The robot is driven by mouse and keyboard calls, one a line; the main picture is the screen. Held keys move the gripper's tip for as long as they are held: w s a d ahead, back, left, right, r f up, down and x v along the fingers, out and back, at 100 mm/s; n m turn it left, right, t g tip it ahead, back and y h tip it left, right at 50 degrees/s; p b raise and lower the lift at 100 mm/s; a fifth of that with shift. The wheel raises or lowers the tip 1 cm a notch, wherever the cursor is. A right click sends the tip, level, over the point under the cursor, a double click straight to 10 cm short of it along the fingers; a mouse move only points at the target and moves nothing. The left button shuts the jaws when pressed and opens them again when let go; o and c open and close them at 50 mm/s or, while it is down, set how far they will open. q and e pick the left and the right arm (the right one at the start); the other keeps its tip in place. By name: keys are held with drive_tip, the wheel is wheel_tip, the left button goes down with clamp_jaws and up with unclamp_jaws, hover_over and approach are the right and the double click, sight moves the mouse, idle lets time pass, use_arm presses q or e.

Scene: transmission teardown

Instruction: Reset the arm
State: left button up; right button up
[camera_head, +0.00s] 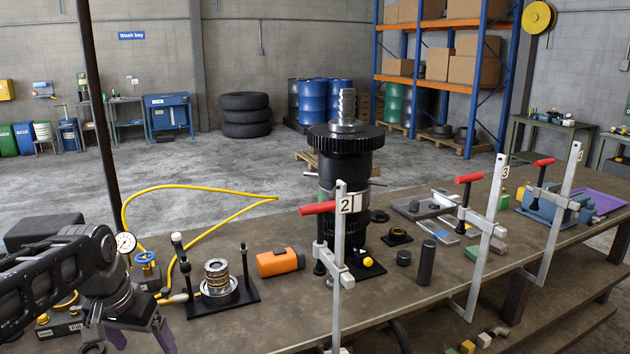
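My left arm comes in from the left edge. My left gripper (140,337) hangs low at the lower left over the near edge of the bench, with its two fingers spread and nothing visible between them. The fingertips are close to the picture's lower edge. My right gripper is not in view. A black transmission assembly (345,165) with a wide toothed gear and a splined shaft on top stands upright at mid-bench, partly behind a clamp. A bearing stack (216,275) sits on a black stand right of my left gripper.
The workbench (400,310) carries an orange cylinder (280,262), black cylinders (427,262), a yellow hose (185,187) and a pressure gauge (126,243). Tall red-handled clamps (340,230) rise along the near edge. Small blocks lie on the lower shelf (485,340).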

use_arm(q)
drive_tip(key=w+d+f+n+t+h, duration=0.1)
drive_tip(key=w+d+f, duration=0.15)
drive_tip(key=f, duration=0.25)
drive_tip(key=w+d+f+t+h, duration=0.1)
drive_tip(key=w+d+f, duration=0.15)
drive_tip(key=f, duration=0.25)
drive_tip(key=s+d+f+n+b, duration=0.1)
drive_tip(key=d+f, duration=0.3)
drive_tip(key=f, duration=0.3)
drive_tip(key=s+d+f+n+h+b, duration=0.1)
drive_tip(key=s+d+f, duration=0.1)
drive_tip(key=d+f, duration=0.35)
drive_tip(key=s+d+f, duration=0.1)
drive_tip(key=d+f, duration=0.1)
drive_tip(key=f, duration=0.7)
drive_tip(key=s+d+f+g, duration=0.1)
drive_tip(key=s+d+f, duration=0.3)
drive_tip(key=s, duration=0.3)
drive_tip(key=s+d+f+g+b, duration=0.1)
drive_tip(key=s+d+f+g, duration=0.1)
drive_tip(key=s+f, duration=0.4)
drive_tip(key=s+d+f+m+g+h+b, duration=0.1)
drive_tip(key=s+d+f, duration=0.4)
drive_tip(key=s, duration=0.4)
drive_tip(key=shift+s+d+f, duration=0.3)
drive_tip(key=shift+s+f, duration=0.05)
drive_tip(key=shift+s, duration=0.05)
